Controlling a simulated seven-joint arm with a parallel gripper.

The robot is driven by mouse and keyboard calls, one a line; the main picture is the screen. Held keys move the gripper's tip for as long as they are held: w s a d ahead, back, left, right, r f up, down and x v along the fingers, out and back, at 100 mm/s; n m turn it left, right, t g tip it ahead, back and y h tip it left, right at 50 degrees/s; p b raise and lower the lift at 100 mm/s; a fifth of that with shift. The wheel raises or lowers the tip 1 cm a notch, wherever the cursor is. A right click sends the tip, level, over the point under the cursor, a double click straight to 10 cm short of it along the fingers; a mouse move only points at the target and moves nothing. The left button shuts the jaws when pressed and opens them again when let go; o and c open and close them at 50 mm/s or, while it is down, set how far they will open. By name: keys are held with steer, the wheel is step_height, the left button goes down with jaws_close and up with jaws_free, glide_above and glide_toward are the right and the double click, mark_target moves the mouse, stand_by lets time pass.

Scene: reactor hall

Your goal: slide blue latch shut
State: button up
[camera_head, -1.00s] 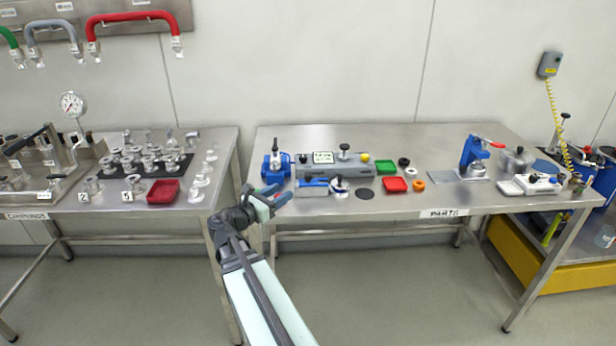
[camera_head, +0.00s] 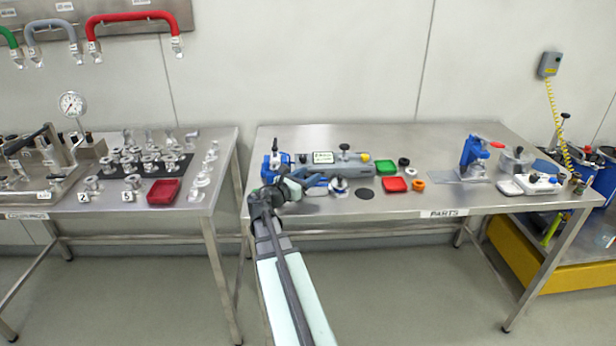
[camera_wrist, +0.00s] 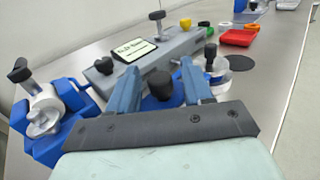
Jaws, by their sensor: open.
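A grey fixture (camera_head: 350,170) with a labelled top stands on the right-hand table; it also shows in the wrist view (camera_wrist: 170,52). The blue latch (camera_head: 319,184) lies along its front side, largely hidden by my gripper. My gripper (camera_head: 312,178) is open over the fixture's front left part. In the wrist view, a black knob (camera_wrist: 161,84) sits between the two fingers of my gripper (camera_wrist: 160,70). I cannot tell whether the fingers touch it. How far the latch is slid is hidden.
A blue clamp (camera_head: 275,160) stands close left of the fixture. A round metal piece with a black knob (camera_head: 338,186) sits just right of my gripper.

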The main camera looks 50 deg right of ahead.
steer(key=shift+d, duration=0.25)
steer(key=shift+c, duration=0.2)
jaws_close()
stand_by(0.4)
